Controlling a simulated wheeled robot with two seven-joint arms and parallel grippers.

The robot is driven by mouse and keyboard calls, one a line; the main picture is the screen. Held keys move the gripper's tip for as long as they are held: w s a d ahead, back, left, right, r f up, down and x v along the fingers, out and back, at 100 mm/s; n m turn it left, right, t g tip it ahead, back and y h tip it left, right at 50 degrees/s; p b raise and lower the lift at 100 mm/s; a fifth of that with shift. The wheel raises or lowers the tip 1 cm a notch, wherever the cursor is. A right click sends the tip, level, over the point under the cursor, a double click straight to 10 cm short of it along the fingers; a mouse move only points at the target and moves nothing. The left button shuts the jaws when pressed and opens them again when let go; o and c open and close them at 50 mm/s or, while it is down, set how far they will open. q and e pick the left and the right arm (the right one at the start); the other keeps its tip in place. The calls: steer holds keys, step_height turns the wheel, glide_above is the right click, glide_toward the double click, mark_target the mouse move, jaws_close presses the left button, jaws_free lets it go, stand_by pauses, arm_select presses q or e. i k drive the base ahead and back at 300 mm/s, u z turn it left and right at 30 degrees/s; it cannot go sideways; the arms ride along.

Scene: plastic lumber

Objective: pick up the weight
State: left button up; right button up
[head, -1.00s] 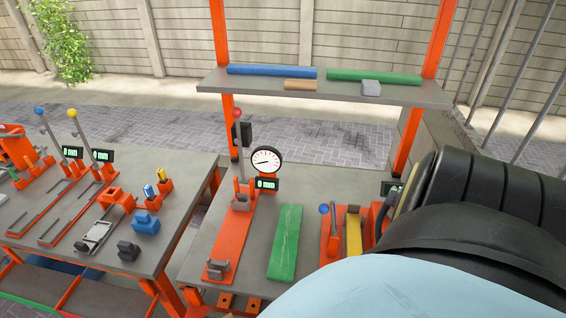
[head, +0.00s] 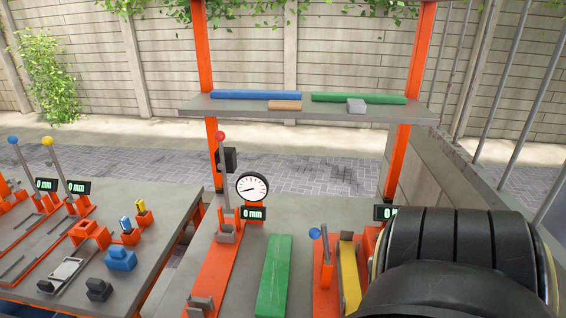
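I cannot tell for sure which object is the weight. A small dark block with a knob (head: 98,289) sits at the front of the left table, beside a blue block (head: 121,258). A black block (head: 227,160) is on the upright post with the red ball top. Neither of my grippers shows. A black ribbed part of my own body fills the lower right and hides the right end of the right table.
The right table (head: 200,255) carries a green plank (head: 274,275), a yellow plank (head: 349,275), a round dial (head: 252,187) and orange fixtures. The shelf (head: 240,107) also holds blue and green bars and a brown piece. A gap separates the two tables.

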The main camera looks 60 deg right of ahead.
mark_target(118, 258)
steer(key=z, duration=2.7)
steer(key=i, duration=0.4)
steer(key=u, duration=1.05)
